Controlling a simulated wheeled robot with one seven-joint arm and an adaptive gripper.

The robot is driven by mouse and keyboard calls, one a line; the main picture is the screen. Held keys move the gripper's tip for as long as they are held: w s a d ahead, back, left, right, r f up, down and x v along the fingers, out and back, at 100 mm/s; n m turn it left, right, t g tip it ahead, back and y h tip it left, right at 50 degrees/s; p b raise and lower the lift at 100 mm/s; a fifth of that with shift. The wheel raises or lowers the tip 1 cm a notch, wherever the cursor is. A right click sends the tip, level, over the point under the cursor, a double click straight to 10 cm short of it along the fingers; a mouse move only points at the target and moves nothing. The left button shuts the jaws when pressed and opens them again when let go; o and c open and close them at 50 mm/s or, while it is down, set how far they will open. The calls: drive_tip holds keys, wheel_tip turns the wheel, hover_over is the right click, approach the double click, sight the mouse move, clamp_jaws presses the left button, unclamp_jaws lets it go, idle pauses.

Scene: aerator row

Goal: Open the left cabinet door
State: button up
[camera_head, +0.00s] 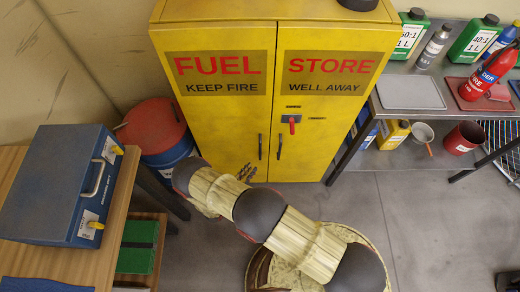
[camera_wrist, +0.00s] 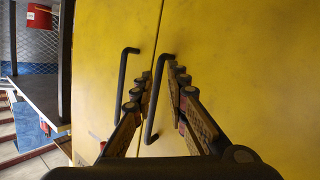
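The yellow cabinet has a left door (camera_head: 222,120) and a right door (camera_head: 325,110), both shut. The left door has a dark upright bar handle (camera_head: 260,147); the right door's handle (camera_head: 280,147) is just beside it. My gripper (camera_head: 247,171) is low in front of the left door, below and left of its handle in the head view. In the wrist view the picture is turned, so the left door is on the right. There my gripper (camera_wrist: 157,84) is open, with the left door's handle (camera_wrist: 152,110) showing between its fingers. Contact cannot be told.
A red latch (camera_head: 292,122) is on the right door. A blue case (camera_head: 62,185) lies on a wooden bench at left, near a red-lidded drum (camera_head: 152,125). A metal bench (camera_head: 450,92) with bottles stands right. Open floor lies at lower right.

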wheel_tip(320, 180, up, 7)
drive_tip(key=m+t+h, duration=0.2)
drive_tip(key=b, duration=0.1)
hover_over(260, 159)
drive_tip(key=shift+w+f, duration=0.25)
drive_tip(key=shift+w, duration=0.1)
drive_tip(key=shift+c, duration=1.2)
clamp_jaws()
drive_tip(key=shift+s+m, duration=0.1)
drive_tip(key=shift+m, duration=0.2)
